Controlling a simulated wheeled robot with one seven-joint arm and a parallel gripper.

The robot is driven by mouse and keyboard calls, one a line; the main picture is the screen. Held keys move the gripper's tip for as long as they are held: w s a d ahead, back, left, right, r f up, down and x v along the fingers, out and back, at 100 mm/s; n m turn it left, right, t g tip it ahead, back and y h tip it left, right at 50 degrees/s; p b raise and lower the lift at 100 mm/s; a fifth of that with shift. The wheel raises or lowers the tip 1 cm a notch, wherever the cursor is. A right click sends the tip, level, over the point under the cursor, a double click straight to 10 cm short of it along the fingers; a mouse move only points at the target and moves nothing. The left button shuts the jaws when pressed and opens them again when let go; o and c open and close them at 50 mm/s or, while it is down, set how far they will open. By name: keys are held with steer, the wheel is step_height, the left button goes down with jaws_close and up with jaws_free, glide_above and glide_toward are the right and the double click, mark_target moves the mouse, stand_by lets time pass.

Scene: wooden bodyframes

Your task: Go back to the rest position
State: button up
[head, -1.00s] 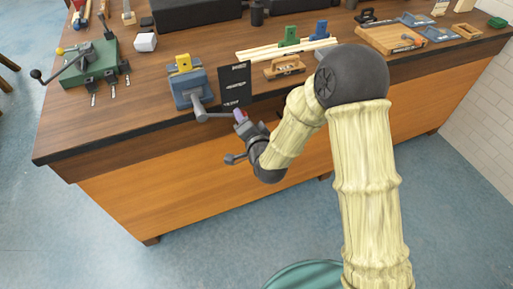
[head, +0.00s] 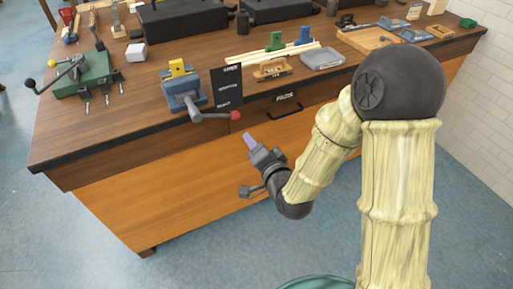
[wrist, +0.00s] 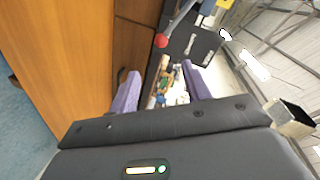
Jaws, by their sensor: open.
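My gripper (head: 251,143) is in front of the workbench, below the vise handle and apart from it. In the wrist view its two purple fingers (wrist: 158,88) stand wide apart with nothing between them. The blue vise (head: 183,92) with a yellow block in its jaws sits at the bench's front edge. Its handle ends in a red knob (head: 235,115), which also shows in the wrist view (wrist: 161,41).
The wooden workbench (head: 170,150) spans the view. A drawer handle (head: 286,106) is on its front. A black panel (head: 227,86) stands beside the vise. A green machine (head: 83,75) is at the left. The blue floor in front is open.

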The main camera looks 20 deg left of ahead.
stand_by(0.3)
steer(key=w+d+f+n+g+h, duration=0.1)
steer(key=d+f+g+h, duration=0.15)
steer(key=d, duration=0.55)
steer(key=d+f+n+g+h, duration=0.15)
steer(key=d+h, duration=0.25)
steer(key=d, duration=0.4)
steer(key=s+d+r+n+g+h, duration=0.2)
steer(key=s+d+g+h, duration=0.3)
steer(key=s+d, duration=0.75)
step_height(320, 180, up, 16)
steer(key=w+d+y+p, duration=0.1)
steer(key=w+d+p, duration=0.1)
steer(key=p, duration=1.4)
steer(key=shift+g, duration=0.3)
steer(key=shift+m, duration=0.25)
